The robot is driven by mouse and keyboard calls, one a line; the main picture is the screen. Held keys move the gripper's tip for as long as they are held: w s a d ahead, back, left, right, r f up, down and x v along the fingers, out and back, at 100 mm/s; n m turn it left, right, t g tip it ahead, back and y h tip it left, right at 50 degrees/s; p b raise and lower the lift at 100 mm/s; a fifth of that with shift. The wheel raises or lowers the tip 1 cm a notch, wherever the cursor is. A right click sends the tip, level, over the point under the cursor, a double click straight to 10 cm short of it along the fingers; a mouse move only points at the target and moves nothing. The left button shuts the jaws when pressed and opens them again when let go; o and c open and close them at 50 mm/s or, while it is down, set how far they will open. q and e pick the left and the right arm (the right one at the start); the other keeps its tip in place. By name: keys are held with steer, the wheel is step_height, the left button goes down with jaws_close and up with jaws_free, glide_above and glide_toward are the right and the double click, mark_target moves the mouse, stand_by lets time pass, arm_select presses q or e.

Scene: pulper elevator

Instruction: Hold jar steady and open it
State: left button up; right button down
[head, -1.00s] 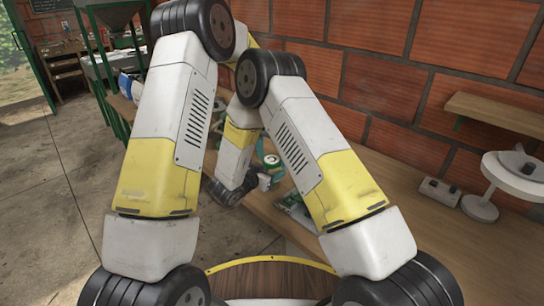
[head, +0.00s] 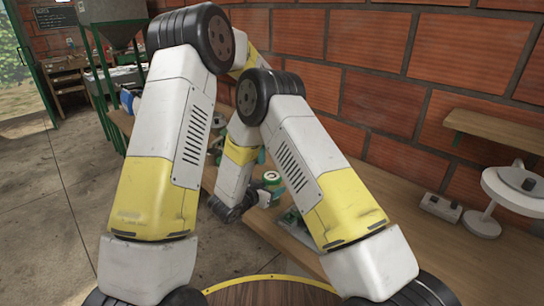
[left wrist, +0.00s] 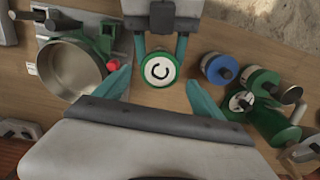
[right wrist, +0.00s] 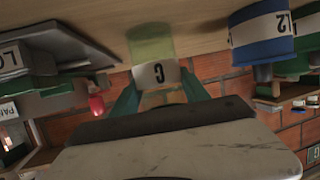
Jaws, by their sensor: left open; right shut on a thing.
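The jar has a round green lid with a white disc marked C (left wrist: 158,70) in the left wrist view. The right wrist view shows its translucent green body (right wrist: 150,42) and white label. In the head view the jar (head: 271,178) is small, beside my forearm, its lower part hidden. My right gripper (right wrist: 159,78) is shut on the jar, one teal finger on each side. My left gripper (left wrist: 160,78) is open above the jar, its fingers spread wide either side of the lid and apart from it. In the head view my arms hide most of both grippers.
A grey round pan (left wrist: 70,68) with a red knob (left wrist: 113,65) stands left of the jar. A blue-topped container (left wrist: 218,68) and green canisters (left wrist: 265,85) crowd the right. The wooden bench (head: 455,245) has bare room toward a switch box (head: 440,206).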

mark_target(272, 176)
arm_select(q)
steer(key=shift+f, duration=2)
steer(key=c, duration=1.2)
steer(key=o, duration=1.3)
step_height(272, 176, up, 8)
steer(key=shift+f, duration=0.1)
steer(key=shift+c, duration=0.5)
step_height(272, 176, down, 8)
steer(key=shift+r, duration=0.1)
